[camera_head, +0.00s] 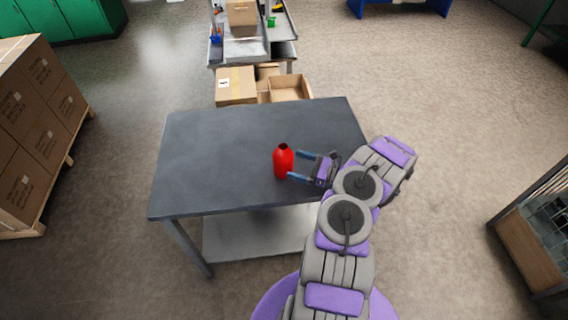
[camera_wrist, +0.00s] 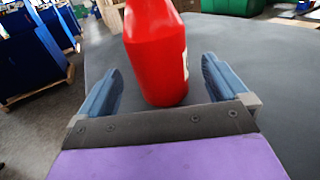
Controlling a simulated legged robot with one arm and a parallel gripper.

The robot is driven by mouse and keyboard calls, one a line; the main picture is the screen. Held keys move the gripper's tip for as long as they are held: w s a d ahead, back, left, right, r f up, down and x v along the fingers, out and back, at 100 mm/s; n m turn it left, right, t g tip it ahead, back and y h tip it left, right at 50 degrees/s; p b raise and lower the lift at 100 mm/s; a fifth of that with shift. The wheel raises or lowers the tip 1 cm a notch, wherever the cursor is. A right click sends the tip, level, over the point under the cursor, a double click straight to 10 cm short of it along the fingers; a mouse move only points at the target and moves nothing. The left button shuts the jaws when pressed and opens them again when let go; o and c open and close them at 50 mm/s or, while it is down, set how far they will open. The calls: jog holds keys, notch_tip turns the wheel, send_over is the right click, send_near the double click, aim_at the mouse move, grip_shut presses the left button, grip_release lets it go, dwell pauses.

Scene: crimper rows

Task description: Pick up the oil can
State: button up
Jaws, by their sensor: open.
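The oil can is a red bottle-shaped can (camera_head: 283,163) with a dark top, standing upright on the grey table (camera_head: 215,150). In the head view it is right of the table's middle. My gripper (camera_head: 300,167) is just to its right, with its blue fingers open and pointing at the can. In the wrist view the can (camera_wrist: 157,55) stands between and slightly beyond the open fingers (camera_wrist: 160,85), with a visible gap to each finger. A pale label shows on its right side there. The can's top is cut off by the wrist view's upper edge.
The rest of the tabletop is bare. Cardboard boxes (camera_head: 236,86) and a grey cart (camera_head: 247,48) stand behind the table. Stacked cartons on a pallet (camera_head: 38,125) are at the left, and a shelf-like unit (camera_head: 535,235) is at the right. Open floor lies between them.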

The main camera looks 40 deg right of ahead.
aim_at(283, 154)
jog(key=shift+w+a, duration=0.5)
jog(key=shift+a, duration=0.05)
jog(key=x, duration=0.2)
jog(key=b+x, duration=0.1)
jog(key=x, duration=0.1)
jog(key=shift+w+d+f+b, duration=0.1)
jog(key=shift+w+d+b, duration=0.2)
jog(key=shift+w+a+r, duration=0.1)
jog(key=shift+a+r, duration=0.1)
jog(key=shift+a, duration=0.15)
jog(key=shift+d, duration=0.1)
jog(key=c, duration=1.1)
jog(key=shift+o, duration=0.2)
jog(key=shift+r, duration=0.15)
jog(key=shift+r+p, duration=0.65)
jog(key=shift+r, duration=1)
jog(key=s+a+r+p, duration=0.1)
jog(key=s+a+p, duration=0.2)
jog(key=s+a, duration=0.7)
jog(key=shift+s+r, duration=0.2)
jog(key=shift+s, duration=0.85)
jog(key=shift+a, duration=0.15)
